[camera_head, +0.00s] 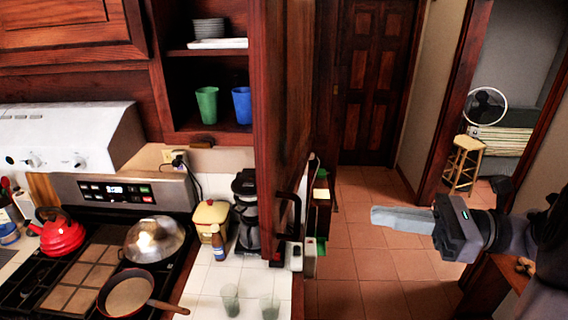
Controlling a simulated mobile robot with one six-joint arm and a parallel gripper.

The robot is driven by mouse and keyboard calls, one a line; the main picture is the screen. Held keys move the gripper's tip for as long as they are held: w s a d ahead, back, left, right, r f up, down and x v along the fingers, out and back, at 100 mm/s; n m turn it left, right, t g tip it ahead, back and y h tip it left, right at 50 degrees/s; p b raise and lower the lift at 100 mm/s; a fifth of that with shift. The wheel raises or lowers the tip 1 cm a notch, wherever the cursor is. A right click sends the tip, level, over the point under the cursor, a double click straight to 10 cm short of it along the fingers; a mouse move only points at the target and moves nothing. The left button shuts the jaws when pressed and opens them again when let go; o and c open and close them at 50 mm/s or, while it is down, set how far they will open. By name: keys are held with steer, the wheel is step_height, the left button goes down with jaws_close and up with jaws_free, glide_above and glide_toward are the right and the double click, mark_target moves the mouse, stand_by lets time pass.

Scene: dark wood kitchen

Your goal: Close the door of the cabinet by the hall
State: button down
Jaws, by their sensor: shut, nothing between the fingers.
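The cabinet (180,70) hangs above the counter, with plates, a green cup and a blue cup on its shelves. Its dark wood door (284,120) stands open, swung out toward me and seen nearly edge-on. A dark handle (290,212) is on the lower part of the door. My gripper (374,215) is shut and empty, to the right of the door and apart from it. It points left, over the tiled floor in the picture.
The stove (90,270) with a red kettle (60,235) and pans is at left. A coffee maker (245,205) and glasses (230,298) stand on the white counter (205,275) beneath the cabinet. Tiled floor (360,260) is clear toward the hall door (375,80).

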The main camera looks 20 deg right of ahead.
mark_target(286, 202)
steer(key=x, duration=0.4)
steer(key=p+x, duration=0.1)
steer(key=x, duration=0.4)
steer(key=p+x, duration=0.1)
steer(key=x, duration=0.4)
steer(key=shift+w+a+f, duration=0.1)
steer(key=shift+w+f, duration=0.05)
steer(key=shift+f, duration=0.1)
